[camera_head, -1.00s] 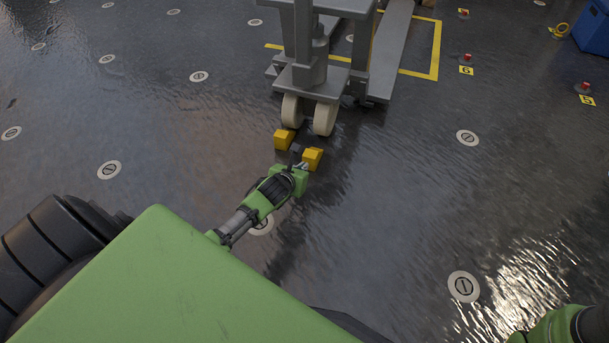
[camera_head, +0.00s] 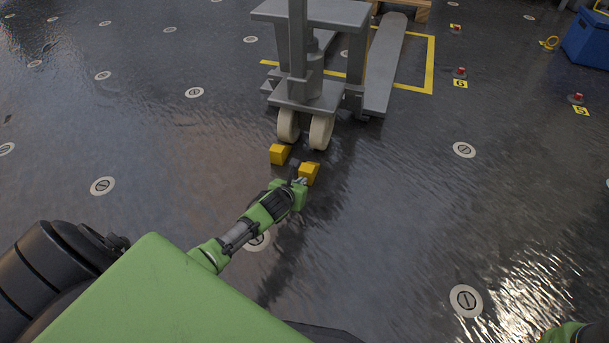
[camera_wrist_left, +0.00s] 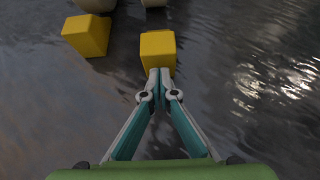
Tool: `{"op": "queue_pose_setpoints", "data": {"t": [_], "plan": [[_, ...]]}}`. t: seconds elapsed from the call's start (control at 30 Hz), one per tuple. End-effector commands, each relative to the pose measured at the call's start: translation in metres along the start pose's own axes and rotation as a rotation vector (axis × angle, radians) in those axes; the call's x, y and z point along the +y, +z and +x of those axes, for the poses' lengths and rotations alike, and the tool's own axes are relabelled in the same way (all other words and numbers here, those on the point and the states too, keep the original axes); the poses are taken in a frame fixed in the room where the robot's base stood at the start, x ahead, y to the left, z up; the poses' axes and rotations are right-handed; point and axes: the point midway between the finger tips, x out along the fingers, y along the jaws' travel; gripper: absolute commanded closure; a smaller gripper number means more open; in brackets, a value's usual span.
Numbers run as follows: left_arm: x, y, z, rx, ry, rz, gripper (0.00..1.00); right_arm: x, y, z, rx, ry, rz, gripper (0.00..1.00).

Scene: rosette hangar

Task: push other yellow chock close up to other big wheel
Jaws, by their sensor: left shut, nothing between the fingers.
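The right yellow chock (camera_head: 309,173) lies on the floor a short gap in front of the right big wheel (camera_head: 321,132) of a grey truck. The left yellow chock (camera_head: 280,154) lies close up to the left big wheel (camera_head: 288,125). My left gripper (camera_head: 299,181) is shut and empty, just on the near side of the right chock. In the left wrist view its closed fingertips (camera_wrist_left: 160,73) are at the near face of that chock (camera_wrist_left: 158,48); contact is hard to tell. The left chock (camera_wrist_left: 87,35) shows at upper left there. My right gripper is out of view.
The grey pallet truck (camera_head: 310,95) stands behind the wheels, its fork (camera_head: 385,70) reaching back over a yellow floor outline (camera_head: 432,65). A blue crate (camera_head: 588,38) stands at far right. Round floor discs are scattered about. The floor right of the chocks is clear.

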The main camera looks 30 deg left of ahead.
Motion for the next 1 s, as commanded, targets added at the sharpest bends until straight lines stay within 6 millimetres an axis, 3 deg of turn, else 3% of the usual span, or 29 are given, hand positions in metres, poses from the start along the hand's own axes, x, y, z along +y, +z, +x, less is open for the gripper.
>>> {"op": "queue_pose_setpoints", "data": {"t": [1.0], "plan": [[0.0,0.018,0.026,-0.001,-0.001,0.001,1.0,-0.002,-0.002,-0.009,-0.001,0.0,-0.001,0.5]]}}
